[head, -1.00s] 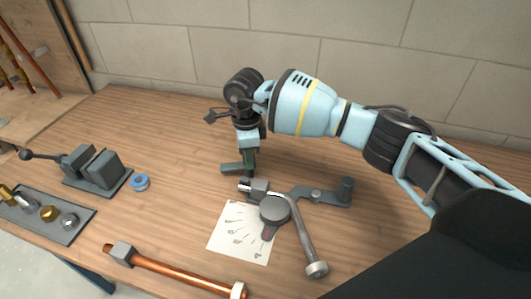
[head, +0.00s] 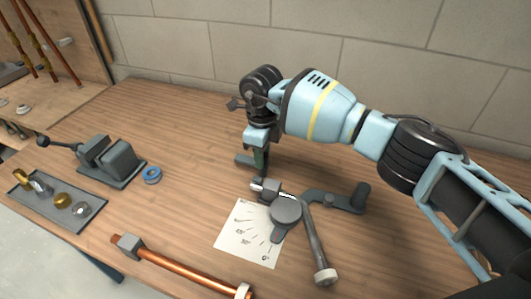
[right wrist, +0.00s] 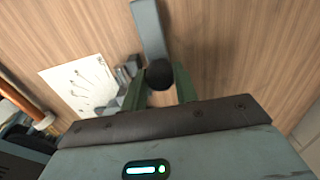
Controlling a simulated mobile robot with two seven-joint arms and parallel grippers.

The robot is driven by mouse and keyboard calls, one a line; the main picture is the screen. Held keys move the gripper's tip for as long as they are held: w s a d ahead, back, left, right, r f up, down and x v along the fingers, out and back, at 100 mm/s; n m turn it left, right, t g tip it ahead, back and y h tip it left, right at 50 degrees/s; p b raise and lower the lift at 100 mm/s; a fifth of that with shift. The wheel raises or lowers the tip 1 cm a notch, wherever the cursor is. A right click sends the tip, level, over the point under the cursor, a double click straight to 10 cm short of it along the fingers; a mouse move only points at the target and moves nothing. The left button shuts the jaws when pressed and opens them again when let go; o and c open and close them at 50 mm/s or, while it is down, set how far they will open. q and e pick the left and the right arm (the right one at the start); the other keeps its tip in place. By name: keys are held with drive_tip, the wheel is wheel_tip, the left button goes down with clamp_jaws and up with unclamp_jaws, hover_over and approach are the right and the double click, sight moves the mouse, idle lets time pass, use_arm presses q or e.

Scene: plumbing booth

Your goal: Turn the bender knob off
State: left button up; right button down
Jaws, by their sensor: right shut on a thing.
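My right gripper (head: 260,168) points down just behind the bender. In the right wrist view, a dark round knob (right wrist: 160,73) sits between its green fingers, which are shut on it. My left gripper is not in view.
A marked paper sheet (head: 247,241) lies by the bender. A copper pipe (head: 185,270) lies at the front. A vise (head: 113,160), a blue tape roll (head: 152,175) and a tray (head: 45,205) of fittings are at left. A block wall (head: 370,70) closes the back.

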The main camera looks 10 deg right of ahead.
drive_tip(key=c, duration=1.1)
unclamp_jaws()
drive_tip(key=shift+r, duration=3.95)
